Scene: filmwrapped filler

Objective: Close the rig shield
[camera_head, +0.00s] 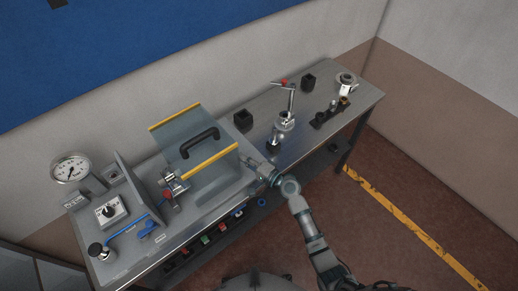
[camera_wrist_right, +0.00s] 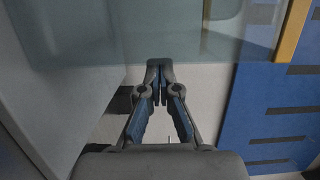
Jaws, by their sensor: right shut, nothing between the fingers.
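The rig shield (camera_head: 180,142) is a clear panel with yellow strips on two edges and a black handle (camera_head: 200,142). In the head view it stands up from the bench at a slant, with another clear section below the front yellow strip (camera_head: 207,162). My right gripper (camera_head: 249,161) is at the right side of the shield, close to the right end of the front strip. In the right wrist view the gripper (camera_wrist_right: 160,68) is shut and empty, its tips by the lower edge of the clear panel (camera_wrist_right: 195,45). I cannot tell whether they touch. My left gripper is out of view.
The metal bench (camera_head: 330,85) carries a pressure gauge (camera_head: 70,169) and a switch box (camera_head: 108,210) at the left. A clamp with a red-tipped lever (camera_head: 287,103) and black blocks stand right of the shield. Floor with a yellow line (camera_head: 415,230) lies in front.

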